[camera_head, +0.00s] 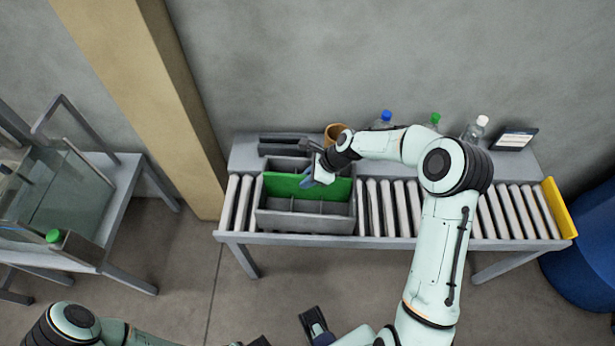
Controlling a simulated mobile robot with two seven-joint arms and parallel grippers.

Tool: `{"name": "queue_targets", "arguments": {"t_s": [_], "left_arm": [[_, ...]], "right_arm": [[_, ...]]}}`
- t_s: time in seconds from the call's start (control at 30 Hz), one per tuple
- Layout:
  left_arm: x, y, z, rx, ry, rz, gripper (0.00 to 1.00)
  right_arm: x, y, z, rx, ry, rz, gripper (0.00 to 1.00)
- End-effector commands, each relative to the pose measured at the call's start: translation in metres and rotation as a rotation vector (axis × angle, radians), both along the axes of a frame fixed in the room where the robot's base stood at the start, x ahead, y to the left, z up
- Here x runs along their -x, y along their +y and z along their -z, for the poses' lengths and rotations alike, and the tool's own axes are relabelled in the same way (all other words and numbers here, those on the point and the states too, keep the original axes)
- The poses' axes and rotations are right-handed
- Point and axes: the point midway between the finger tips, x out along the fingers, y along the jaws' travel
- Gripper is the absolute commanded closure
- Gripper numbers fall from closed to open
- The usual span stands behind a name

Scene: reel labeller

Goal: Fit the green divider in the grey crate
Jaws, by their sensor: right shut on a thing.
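The grey crate (304,223) sits on the roller conveyor, toward its left end, with grey partitions inside. The green divider (285,187) is a long green panel running across the crate from left to right, within its walls. How deep it sits in the crate is hard to tell. My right gripper (308,180) reaches in from the right and is shut on the divider's upper edge near its middle, covering part of it. A dark gripper part at the bottom centre appears to be my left gripper (314,324), away from the crate; its jaw opening is unclear.
Behind the rollers, a shelf holds a dark tray (280,146), a tan cup (336,131), several capped bottles (435,120) and a dark framed device (515,139). A yellow end stop (558,208) closes the conveyor's right end. A glass-sided table (60,205) stands left; a blue barrel (590,250) stands right.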

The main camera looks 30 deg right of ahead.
Motion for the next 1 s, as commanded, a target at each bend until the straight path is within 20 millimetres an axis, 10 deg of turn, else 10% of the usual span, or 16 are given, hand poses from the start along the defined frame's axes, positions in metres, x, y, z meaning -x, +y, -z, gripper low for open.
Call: {"name": "queue_targets", "arguments": {"t_s": [0.63,0.73,1.0], "left_arm": [[0.002,0.0,0.008,0.0,0.003,0.0,0.57],[0.002,0.0,0.008,0.0,0.003,0.0,0.57],[0.002,0.0,0.008,0.0,0.002,0.0,0.57]], "right_arm": [[-0.001,0.0,0.015,0.0,-0.002,0.0,1.0],[-0.001,0.0,0.015,0.0,-0.002,0.0,0.54],[0.0,0.0,0.015,0.0,0.0,0.0,0.53]]}}
